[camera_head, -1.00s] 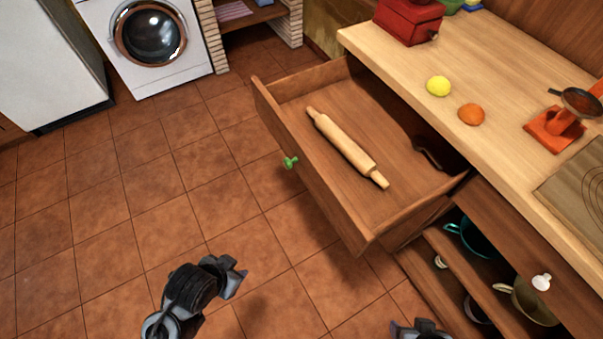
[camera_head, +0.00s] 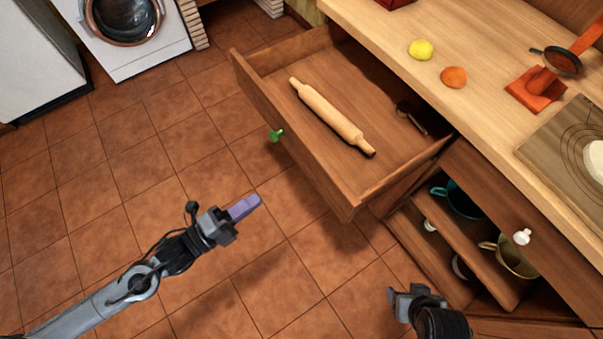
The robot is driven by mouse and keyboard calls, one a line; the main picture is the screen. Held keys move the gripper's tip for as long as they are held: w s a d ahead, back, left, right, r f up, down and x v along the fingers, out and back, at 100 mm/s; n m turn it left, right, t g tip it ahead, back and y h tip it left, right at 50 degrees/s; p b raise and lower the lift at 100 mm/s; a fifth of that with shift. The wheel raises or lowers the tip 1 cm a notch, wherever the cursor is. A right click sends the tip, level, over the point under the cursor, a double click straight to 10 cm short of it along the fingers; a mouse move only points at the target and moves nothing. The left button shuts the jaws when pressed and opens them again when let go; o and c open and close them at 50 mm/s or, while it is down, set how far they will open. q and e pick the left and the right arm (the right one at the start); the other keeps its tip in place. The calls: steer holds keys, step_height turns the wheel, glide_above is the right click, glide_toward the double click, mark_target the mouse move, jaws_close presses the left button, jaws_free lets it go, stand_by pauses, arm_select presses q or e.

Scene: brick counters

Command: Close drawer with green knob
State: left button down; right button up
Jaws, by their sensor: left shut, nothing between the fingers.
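The drawer (camera_head: 299,162) with the green knob (camera_head: 275,135) is pulled out from under the wooden counter. A rolling pin (camera_head: 332,117) lies in it, and a dark-handled utensil (camera_head: 412,119) lies near its back. My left gripper (camera_head: 245,207) is shut and empty, over the floor in front of the drawer, below the knob in the picture and apart from it. My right gripper (camera_head: 391,296) is at the bottom edge near the lower shelves. Its fingers are too small and turned to tell if they are open.
The counter (camera_head: 400,82) holds a lemon (camera_head: 421,50), an orange (camera_head: 454,77) and a red stand (camera_head: 536,90). A closed drawer with a white knob (camera_head: 522,237) is at right, above open shelves with pots (camera_head: 516,257). The tiled floor left of the drawer is clear.

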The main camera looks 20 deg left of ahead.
arm_select(q)
steer(key=b, duration=0.5)
glide_toward(310, 170)
steer(key=shift+m+g, duration=0.4)
steer(key=x, duration=0.5)
steer(key=shift+w+d+r, duration=0.1)
steer(key=shift+w, duration=0.25)
steer(key=shift+w+d, duration=0.4)
steer(key=shift+w, duration=0.05)
steer(key=shift+w+r, duration=0.1)
